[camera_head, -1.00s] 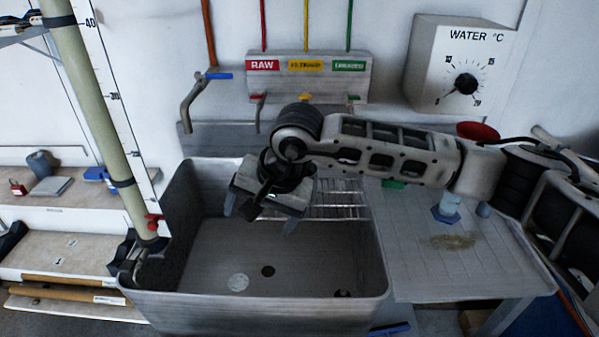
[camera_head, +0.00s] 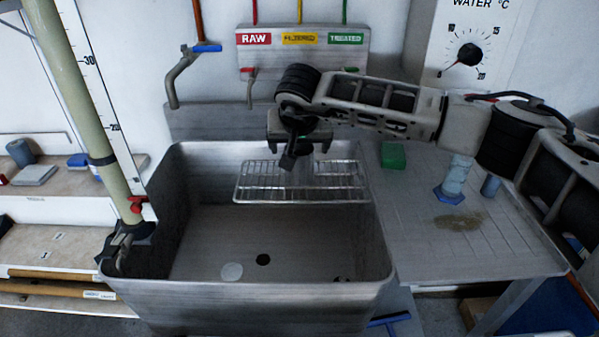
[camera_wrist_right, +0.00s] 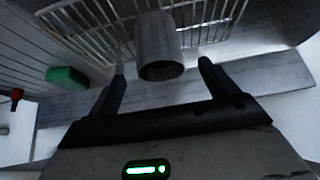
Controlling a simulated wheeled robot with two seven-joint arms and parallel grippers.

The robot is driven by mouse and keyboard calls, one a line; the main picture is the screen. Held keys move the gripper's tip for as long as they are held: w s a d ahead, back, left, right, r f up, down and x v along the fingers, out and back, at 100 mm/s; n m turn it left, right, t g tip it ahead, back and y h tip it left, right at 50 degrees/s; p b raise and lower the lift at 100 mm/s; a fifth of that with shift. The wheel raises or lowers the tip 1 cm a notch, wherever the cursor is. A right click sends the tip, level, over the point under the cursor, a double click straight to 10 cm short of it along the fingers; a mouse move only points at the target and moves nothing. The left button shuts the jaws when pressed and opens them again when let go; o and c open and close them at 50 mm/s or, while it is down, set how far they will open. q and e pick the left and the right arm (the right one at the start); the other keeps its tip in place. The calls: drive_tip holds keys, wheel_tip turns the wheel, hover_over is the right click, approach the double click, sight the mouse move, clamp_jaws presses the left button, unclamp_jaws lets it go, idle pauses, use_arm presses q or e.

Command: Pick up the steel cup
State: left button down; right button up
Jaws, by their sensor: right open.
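The steel cup (camera_wrist_right: 158,42) shows in the right wrist view as a grey metal cylinder by the wire rack (camera_wrist_right: 204,14). In the head view the cup (camera_head: 302,172) is a dim grey shape at the rack (camera_head: 345,183), partly hidden under my right gripper (camera_head: 299,150). In the right wrist view my right gripper (camera_wrist_right: 162,70) is open, with one finger to each side of the cup's near end. I see clear gaps between the fingers and the cup. My left gripper is not in view.
The rack spans the back of a deep steel sink (camera_head: 165,200). A green sponge-like block (camera_head: 393,155), a clear blue-based vessel (camera_head: 453,180) and a blue cylinder (camera_head: 490,185) stand on the drainboard (camera_head: 500,235). Taps (camera_head: 182,72) stick out above the sink's back edge.

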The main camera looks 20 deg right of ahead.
sight(300, 151)
drive_tip(key=b+x, duration=0.3)
drive_tip(key=x, duration=0.2)
drive_tip(key=shift+w+d, duration=0.1)
drive_tip(key=shift+w, duration=0.15)
drive_tip(key=shift+r, duration=0.15)
drive_tip(key=c, duration=1.2)
drive_tip(key=shift+c, duration=0.8)
drive_tip(key=shift+r, duration=0.15)
